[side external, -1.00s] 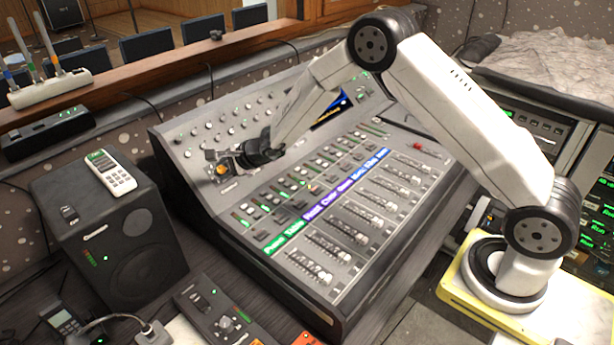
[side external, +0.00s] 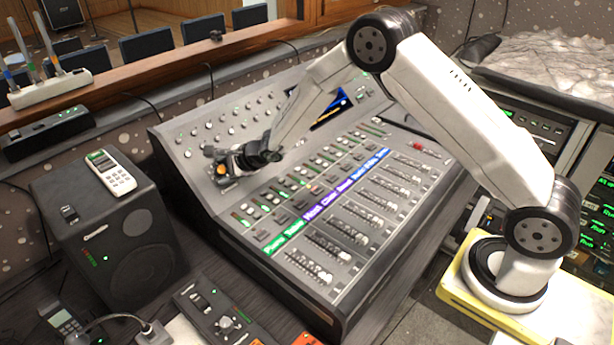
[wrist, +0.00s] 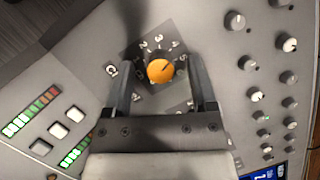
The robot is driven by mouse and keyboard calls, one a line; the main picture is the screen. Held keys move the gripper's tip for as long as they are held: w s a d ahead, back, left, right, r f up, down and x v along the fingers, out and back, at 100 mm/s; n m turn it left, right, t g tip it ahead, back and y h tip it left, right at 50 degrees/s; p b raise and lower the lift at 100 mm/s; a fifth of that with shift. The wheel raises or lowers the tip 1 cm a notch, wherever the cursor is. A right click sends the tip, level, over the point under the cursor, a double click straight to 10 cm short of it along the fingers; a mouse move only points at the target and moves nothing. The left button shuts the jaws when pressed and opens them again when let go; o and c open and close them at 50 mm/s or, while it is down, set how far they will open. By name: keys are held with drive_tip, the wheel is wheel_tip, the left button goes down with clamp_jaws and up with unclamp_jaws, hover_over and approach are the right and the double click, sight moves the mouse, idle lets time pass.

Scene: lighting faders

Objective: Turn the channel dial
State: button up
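The channel dial (wrist: 161,70) is an orange round knob on a dark square plate with numbers around it, in the upper middle of the wrist view. In the side view the dial (side external: 222,170) shows as a small orange spot at the left of the mixing console (side external: 330,322). My gripper (wrist: 160,66) is open, with one dark finger on each side of the dial and a visible gap between each finger and the knob. In the side view my gripper (side external: 229,163) is down at the dial. Its height above the panel is hard to tell.
Rows of small knobs (wrist: 256,95) lie to the right of the dial, and lit meters with white buttons (wrist: 58,131) to the left. Channel faders (side external: 345,228) fill the console's front. A black speaker (side external: 140,265) stands to the left.

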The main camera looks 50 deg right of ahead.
drive_tip(key=shift+s+d, duration=0.1)
idle(0.3)
drive_tip(key=v, duration=0.7)
drive_tip(key=shift+s+r, duration=0.25)
idle(0.3)
drive_tip(key=s+a+r+n+g+y, duration=0.15)
drive_tip(key=s+n+g, duration=0.35)
drive_tip(key=s+n, duration=0.75)
drive_tip(key=s+d+n+g+h, duration=0.1)
drive_tip(key=s+d+n+h, duration=0.1)
drive_tip(key=s, duration=0.5)
drive_tip(key=s+d+r+n+g+h, duration=0.1)
drive_tip(key=s+d+n+h, duration=0.2)
drive_tip(key=s+n, duration=0.4)
drive_tip(key=shift+s+d+g, duration=0.3)
drive_tip(key=shift+s+d, duration=0.5)
drive_tip(key=shift+s, duration=0.05)
